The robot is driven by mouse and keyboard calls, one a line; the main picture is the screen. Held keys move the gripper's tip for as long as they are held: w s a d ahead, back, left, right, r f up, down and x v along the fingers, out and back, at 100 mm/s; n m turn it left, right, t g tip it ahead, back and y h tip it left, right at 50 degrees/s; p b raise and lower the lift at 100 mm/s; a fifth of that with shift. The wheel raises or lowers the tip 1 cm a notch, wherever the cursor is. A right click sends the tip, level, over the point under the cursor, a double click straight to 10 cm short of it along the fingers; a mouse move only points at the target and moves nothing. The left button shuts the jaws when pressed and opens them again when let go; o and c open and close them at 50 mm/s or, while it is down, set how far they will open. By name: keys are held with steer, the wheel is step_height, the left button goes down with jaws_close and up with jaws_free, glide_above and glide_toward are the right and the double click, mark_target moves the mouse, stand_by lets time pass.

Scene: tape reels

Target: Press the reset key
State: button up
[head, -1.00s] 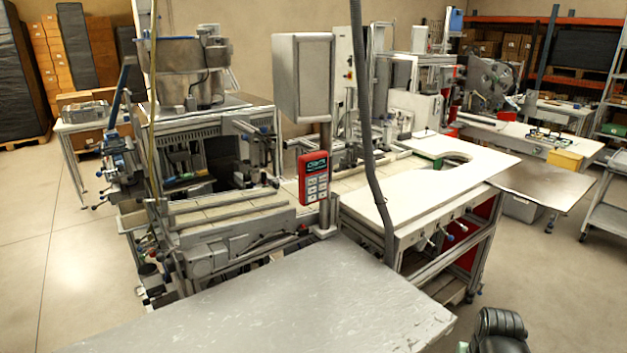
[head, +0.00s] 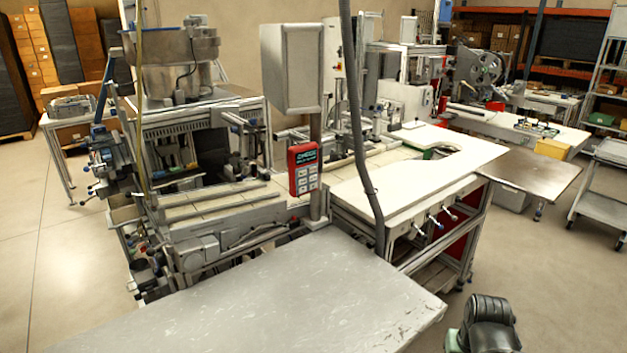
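A red handheld-style control unit (head: 304,169) is fixed upright on a grey post in the middle of the head view. It has a dark display at the top and several pale keys (head: 307,180) below it. The key labels are too small to read, so I cannot tell which is the reset key. No key is covered by anything. My gripper is not in view.
A grey box (head: 291,68) tops the post. A grey cable (head: 360,130) hangs just right of the unit. A bare grey table (head: 290,295) fills the foreground. A black ribbed object (head: 488,322) stands at the lower right. Open floor lies at right.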

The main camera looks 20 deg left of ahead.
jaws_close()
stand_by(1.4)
